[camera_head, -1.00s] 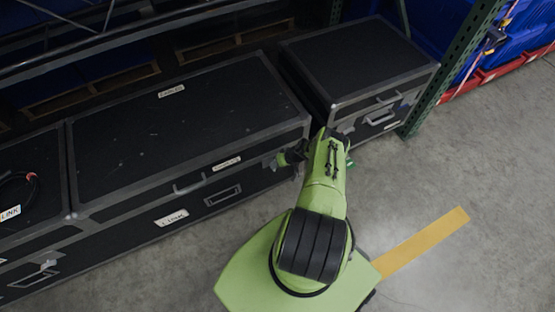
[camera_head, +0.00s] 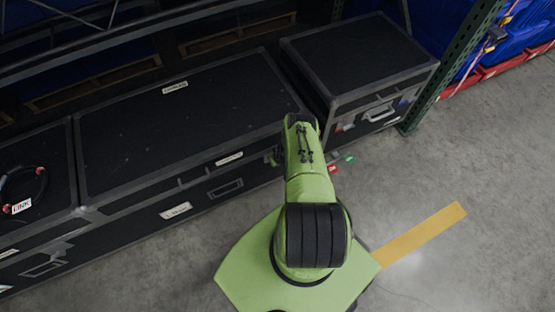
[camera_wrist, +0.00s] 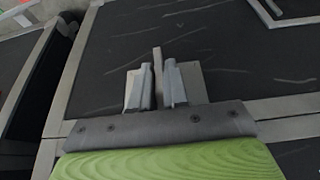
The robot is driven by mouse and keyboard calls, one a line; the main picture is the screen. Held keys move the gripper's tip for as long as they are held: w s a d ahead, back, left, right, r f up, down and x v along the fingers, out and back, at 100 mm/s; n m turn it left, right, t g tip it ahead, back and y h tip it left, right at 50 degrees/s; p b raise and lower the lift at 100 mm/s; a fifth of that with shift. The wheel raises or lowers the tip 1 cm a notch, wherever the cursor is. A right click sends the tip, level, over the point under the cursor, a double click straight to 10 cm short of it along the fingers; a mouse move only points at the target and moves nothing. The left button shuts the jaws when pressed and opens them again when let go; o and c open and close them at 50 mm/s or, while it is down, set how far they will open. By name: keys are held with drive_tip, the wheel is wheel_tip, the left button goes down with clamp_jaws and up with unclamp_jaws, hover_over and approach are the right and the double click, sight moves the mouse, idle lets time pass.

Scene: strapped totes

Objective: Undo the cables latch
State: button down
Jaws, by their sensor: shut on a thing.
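The long black case (camera_head: 130,130) with grey metal edges stands in the middle. It has small white labels on its lid (camera_head: 175,88) and front (camera_head: 229,158), too small to read surely. My gripper is mostly hidden behind my green arm in the head view, at the case's front right end. In the wrist view my gripper (camera_wrist: 157,88) has its two grey fingers close together around a thin grey upright tab (camera_wrist: 157,58), which seems to be the latch. The tab stands in front of a black panel with grey edging. The latch itself cannot be made out in the head view.
A smaller black case (camera_head: 360,60) stands to the right, by a green rack post (camera_head: 450,70). Small red (camera_head: 333,169) and green (camera_head: 349,159) pieces show beside my arm. A coiled cable (camera_head: 25,185) lies on the left case.

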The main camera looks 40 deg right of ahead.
drive_tip(key=c, duration=1.2)
unclamp_jaws()
drive_tip(key=shift+c, duration=0.2)
drive_tip(key=p+v, duration=0.6)
drive_tip(key=v, duration=0.9)
drive_tip(key=shift+s+r, duration=0.15)
drive_tip(key=shift+r, duration=0.15)
